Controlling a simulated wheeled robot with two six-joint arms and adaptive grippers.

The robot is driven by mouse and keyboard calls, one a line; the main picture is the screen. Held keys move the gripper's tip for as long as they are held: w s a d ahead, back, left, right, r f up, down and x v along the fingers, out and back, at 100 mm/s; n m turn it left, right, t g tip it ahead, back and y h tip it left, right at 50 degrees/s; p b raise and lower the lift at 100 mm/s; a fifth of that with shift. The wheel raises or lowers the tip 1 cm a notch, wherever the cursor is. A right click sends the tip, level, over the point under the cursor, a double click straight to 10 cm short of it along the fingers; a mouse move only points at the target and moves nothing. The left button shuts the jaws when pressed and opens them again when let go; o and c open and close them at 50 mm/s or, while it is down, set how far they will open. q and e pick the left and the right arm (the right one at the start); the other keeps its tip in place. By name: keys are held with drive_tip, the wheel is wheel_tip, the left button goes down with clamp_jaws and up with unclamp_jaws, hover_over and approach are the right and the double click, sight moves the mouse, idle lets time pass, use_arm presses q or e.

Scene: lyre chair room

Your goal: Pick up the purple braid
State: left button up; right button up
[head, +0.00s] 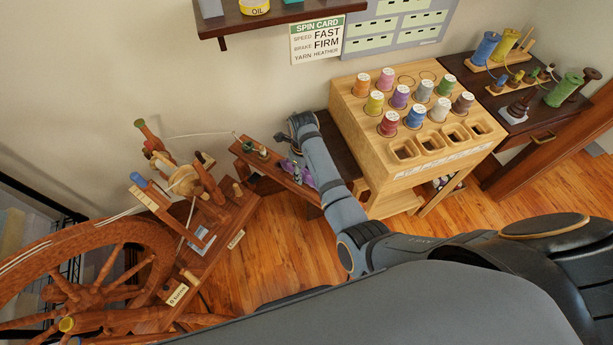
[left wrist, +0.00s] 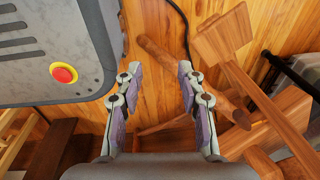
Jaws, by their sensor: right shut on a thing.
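My right gripper (head: 297,171) points down over the dark wooden bench (head: 271,165), just left of my own forearm. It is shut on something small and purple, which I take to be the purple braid. The fingers and my arm hide most of it, and its outline blurs with the purple finger pads. My left gripper (left wrist: 158,90) shows only in the left wrist view. Its two purple-padded fingers are wide apart with nothing between them, above the wood floor.
A spinning wheel (head: 105,265) stands at left. A pale wooden rack (head: 355,118) of coloured spools stands right of my gripper, with a dark side table (head: 520,122) beyond. A shelf (head: 290,17) hangs above. In the left wrist view, wooden parts (left wrist: 225,38) lie close right of the fingers.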

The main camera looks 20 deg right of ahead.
sight(304, 171)
drive_tip(key=shift+c, duration=0.8)
drive_tip(key=shift+r, duration=0.1)
wheel_tip(304, 171, up, 10)
drive_tip(key=p, duration=1.1)
drive_tip(key=shift+p, duration=0.4)
